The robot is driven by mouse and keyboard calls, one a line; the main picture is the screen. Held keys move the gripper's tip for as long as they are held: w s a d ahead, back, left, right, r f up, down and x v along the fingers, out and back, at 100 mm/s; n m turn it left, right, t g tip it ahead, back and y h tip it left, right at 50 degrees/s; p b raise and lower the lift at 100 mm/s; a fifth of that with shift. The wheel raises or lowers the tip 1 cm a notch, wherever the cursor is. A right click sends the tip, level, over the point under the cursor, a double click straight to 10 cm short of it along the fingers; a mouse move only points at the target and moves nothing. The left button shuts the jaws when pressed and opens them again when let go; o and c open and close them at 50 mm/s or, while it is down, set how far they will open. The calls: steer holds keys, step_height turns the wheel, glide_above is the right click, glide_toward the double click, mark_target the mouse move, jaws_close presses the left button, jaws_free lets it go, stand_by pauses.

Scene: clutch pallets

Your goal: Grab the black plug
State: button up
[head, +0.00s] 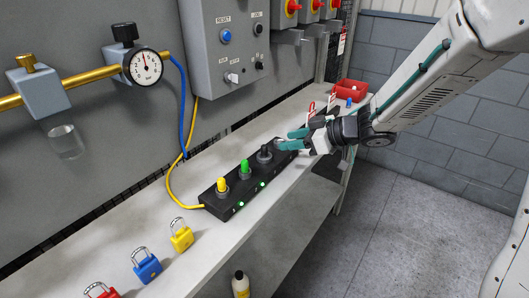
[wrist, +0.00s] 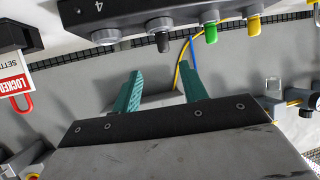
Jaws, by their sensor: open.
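The black plug (head: 265,152) stands upright in the dark socket strip (head: 233,205) on the bench, past the green plug (head: 245,167) and the yellow plug (head: 221,184). In the wrist view the black plug (wrist: 163,43) lies beyond my fingertips, roughly in line with the gap between them. The green plug (wrist: 211,33) and yellow plug (wrist: 254,26) are to its right there. My gripper (head: 286,139) has teal fingers, spread open and empty, near the far end of the strip. The wrist view also shows both open fingers (wrist: 163,82), apart from the plug.
Yellow (head: 181,236), blue (head: 146,267) and red (head: 101,291) padlocks stand on the near bench. A red bin (head: 350,90) is at the far end. A control box (head: 226,45) hangs above the strip. A red-and-white locked tag (wrist: 14,84) shows at the left in the wrist view.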

mark_target(266, 146)
steer(key=x, duration=0.7)
steer(key=shift+s+a+f, duration=0.15)
steer(key=shift+s+a, duration=0.1)
steer(key=shift+a, duration=0.1)
jaws_close()
